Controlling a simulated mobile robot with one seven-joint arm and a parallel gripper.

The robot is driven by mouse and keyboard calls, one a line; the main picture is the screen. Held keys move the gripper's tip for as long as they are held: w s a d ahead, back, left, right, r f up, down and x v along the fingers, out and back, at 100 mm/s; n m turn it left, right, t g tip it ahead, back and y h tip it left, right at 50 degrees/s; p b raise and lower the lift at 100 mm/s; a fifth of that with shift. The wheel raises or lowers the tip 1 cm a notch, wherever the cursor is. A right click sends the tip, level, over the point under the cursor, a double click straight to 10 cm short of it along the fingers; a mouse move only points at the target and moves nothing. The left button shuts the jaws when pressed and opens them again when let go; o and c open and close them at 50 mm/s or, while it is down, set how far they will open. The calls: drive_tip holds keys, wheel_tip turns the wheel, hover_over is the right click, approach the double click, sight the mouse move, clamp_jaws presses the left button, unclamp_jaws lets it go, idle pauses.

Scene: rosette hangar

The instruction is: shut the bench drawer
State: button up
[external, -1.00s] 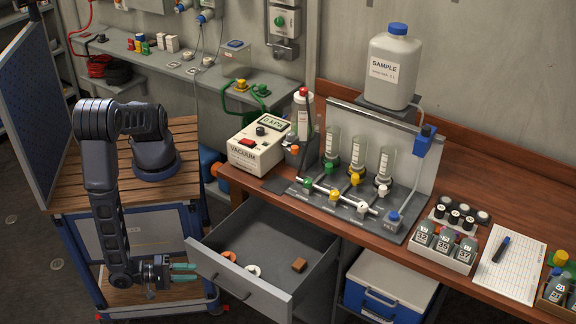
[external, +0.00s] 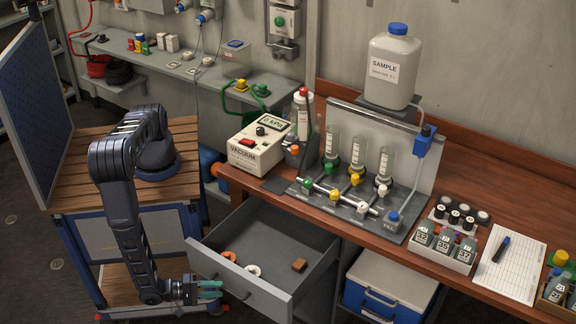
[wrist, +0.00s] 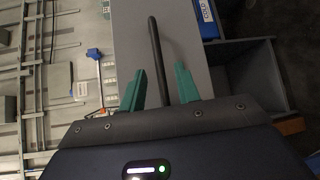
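The grey bench drawer (external: 267,297) is pulled out from under the wooden bench, its inside showing. Its dark bar handle (wrist: 156,50) runs along the front panel and shows between my fingers in the wrist view. My gripper (external: 214,289) is low in front of the drawer front, close to the handle. Its two green fingers stand apart in the wrist view (wrist: 160,88), with a gap either side of the handle. Whether the fingertips touch the drawer cannot be told.
An orange ring (external: 229,256), a white ring (external: 253,270) and a brown block (external: 299,265) lie in the drawer. A blue-and-white box (external: 385,285) stands right of it under the bench (external: 470,270). The bench top holds a vacuum unit (external: 256,148) and bottles.

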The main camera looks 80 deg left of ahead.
sight(224, 288)
drive_tip(key=shift+w+f, duration=0.15)
drive_tip(key=shift+w, duration=0.75)
drive_tip(key=shift+w+f, duration=0.1)
drive_tip(key=shift+w, duration=0.8)
clamp_jaws()
